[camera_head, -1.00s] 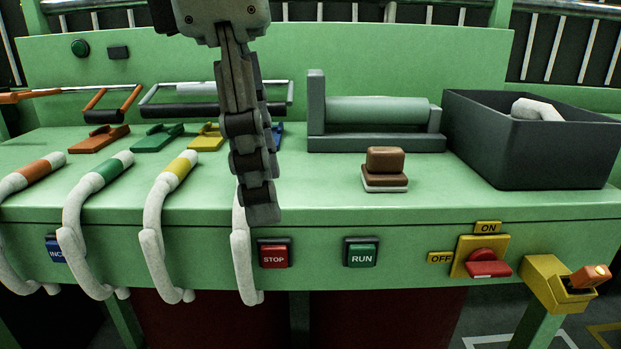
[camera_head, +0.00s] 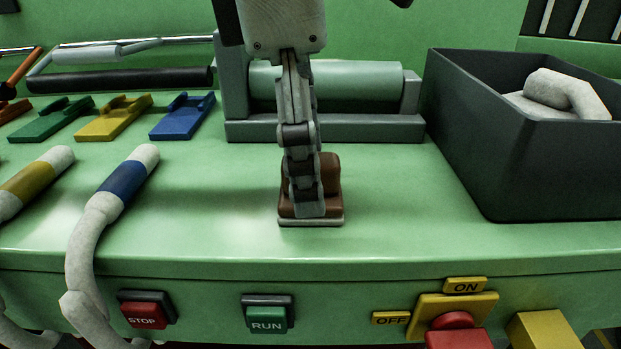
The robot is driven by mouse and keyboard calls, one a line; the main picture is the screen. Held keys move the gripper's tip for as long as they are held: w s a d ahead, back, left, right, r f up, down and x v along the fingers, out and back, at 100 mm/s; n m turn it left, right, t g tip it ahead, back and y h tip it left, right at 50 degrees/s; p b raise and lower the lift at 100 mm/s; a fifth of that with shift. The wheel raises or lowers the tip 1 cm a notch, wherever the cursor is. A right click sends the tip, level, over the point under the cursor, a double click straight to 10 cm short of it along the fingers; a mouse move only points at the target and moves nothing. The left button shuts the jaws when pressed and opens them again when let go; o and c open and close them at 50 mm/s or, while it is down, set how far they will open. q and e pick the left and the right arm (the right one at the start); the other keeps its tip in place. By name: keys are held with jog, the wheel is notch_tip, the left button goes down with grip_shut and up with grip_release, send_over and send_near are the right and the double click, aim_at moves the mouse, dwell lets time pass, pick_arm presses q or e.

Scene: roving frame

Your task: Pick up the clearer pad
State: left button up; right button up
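The clearer pad (camera_head: 331,178) is a brown block with a pale base, standing upright on the green bench top in the middle of the head view. My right gripper (camera_head: 308,200) points down at it from above. Its near finger crosses the front of the pad and hides its middle. Brown shows on both sides of the finger. The fingers line up edge-on, so the gap between them and any far finger contact are hidden. My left gripper is out of view.
A grey roller unit (camera_head: 335,85) stands behind the pad. A dark open bin (camera_head: 490,140) with a pale object (camera_head: 565,93) is at right. A blue-banded handle (camera_head: 124,182) is at left. STOP (camera_head: 147,312) and RUN (camera_head: 267,317) buttons are on the front panel.

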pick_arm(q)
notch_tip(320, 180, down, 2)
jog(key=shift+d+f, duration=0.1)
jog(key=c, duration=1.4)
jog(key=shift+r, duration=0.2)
